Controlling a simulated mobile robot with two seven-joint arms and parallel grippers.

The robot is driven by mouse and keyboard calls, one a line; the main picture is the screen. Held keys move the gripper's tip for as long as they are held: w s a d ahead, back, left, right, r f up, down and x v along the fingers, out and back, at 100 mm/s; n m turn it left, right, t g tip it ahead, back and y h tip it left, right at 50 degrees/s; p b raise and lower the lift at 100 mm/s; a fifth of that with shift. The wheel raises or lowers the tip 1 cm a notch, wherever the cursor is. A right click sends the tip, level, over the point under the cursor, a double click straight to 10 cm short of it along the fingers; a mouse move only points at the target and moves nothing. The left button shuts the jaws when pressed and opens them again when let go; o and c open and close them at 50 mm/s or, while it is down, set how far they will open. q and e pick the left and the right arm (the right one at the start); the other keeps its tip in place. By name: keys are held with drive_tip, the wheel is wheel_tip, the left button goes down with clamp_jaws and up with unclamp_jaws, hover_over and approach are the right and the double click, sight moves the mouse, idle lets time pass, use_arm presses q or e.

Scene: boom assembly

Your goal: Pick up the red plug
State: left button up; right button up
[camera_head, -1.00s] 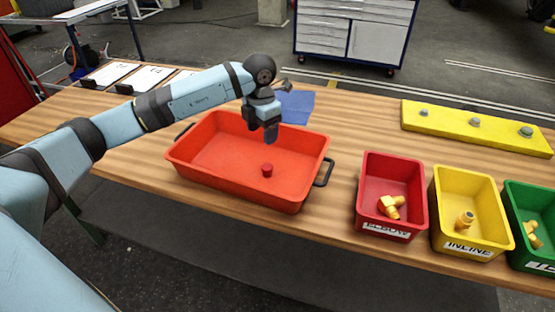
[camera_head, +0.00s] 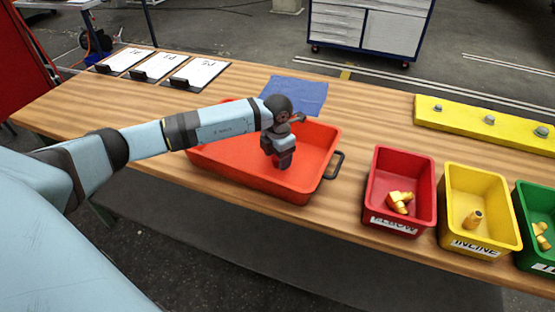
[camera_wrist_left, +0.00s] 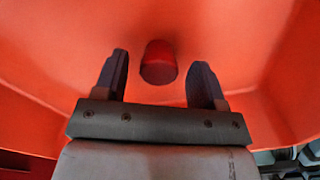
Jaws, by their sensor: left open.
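The red plug (camera_wrist_left: 159,62) is a short red cylinder on the floor of the orange-red tray (camera_head: 230,168). In the left wrist view it shows between and slightly beyond the two fingertips, with space on both sides. My left gripper (camera_wrist_left: 161,75) is open and empty, pointing down into the tray. In the head view the left gripper (camera_head: 282,160) is over the right part of the tray and hides the plug. My right gripper is not in view.
To the right stand a red bin (camera_head: 376,185), a yellow bin (camera_head: 453,205) and a green bin (camera_head: 521,215) with brass fittings. A yellow bar (camera_head: 465,120), a blue cloth (camera_head: 300,92) and clipboards (camera_head: 199,72) lie behind. The tray has a black handle (camera_head: 338,165).

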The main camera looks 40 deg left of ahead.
use_arm(q)
drive_tip(key=shift+f, duration=0.75)
drive_tip(key=c, duration=1)
drive_tip(key=shift+r, duration=0.1)
